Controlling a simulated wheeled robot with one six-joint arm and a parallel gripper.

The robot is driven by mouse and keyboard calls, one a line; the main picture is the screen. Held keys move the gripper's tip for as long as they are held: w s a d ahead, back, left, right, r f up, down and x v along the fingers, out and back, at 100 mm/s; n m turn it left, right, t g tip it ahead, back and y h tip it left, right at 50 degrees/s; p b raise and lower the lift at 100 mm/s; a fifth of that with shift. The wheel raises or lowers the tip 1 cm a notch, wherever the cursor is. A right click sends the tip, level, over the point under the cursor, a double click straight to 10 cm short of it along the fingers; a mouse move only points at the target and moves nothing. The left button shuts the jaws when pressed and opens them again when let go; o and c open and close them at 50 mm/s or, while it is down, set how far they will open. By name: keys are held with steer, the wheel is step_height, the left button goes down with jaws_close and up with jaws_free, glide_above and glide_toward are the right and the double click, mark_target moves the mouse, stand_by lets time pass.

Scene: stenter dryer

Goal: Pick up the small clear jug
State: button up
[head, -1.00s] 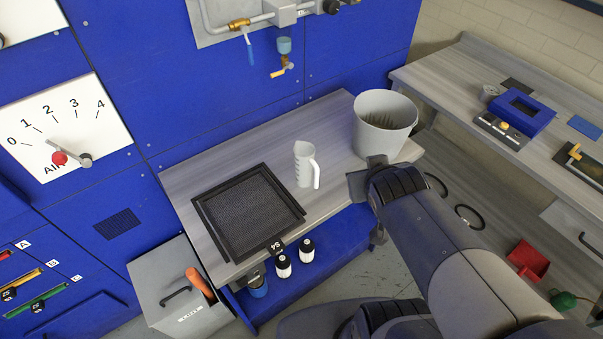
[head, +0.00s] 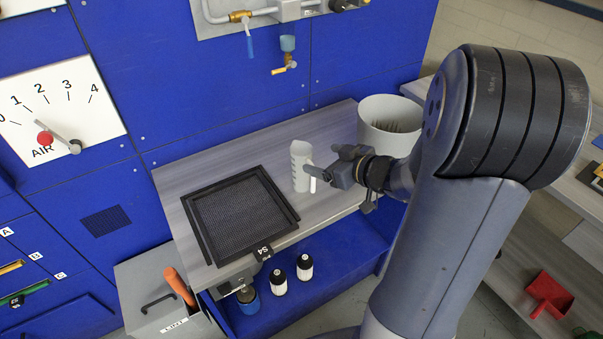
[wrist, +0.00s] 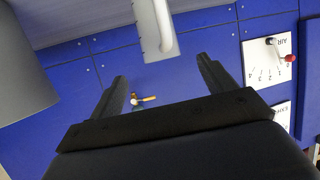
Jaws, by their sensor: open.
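The small clear jug (head: 299,166) stands upright on the grey bench, whitish, with its handle on the right side. My gripper (head: 328,163) is open and empty at the jug's right, close to its handle, and one finger overlaps the handle in the head view. I cannot tell whether they touch. In the wrist view the jug (wrist: 152,25) is at the top middle, seen past my two spread fingers (wrist: 163,80), and is cut off by the frame edge.
A black mesh screen (head: 240,215) lies left of the jug. A large grey bucket (head: 388,112) stands behind and right of my gripper.

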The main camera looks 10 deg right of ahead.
mark_target(303, 153)
steer(key=x, duration=0.8)
steer(key=shift+w+a+f, duration=0.1)
steer(key=shift+w+a, duration=0.1)
steer(key=shift+w, duration=0.15)
steer(key=shift+c, duration=0.4)
steer(key=c, duration=1.2)
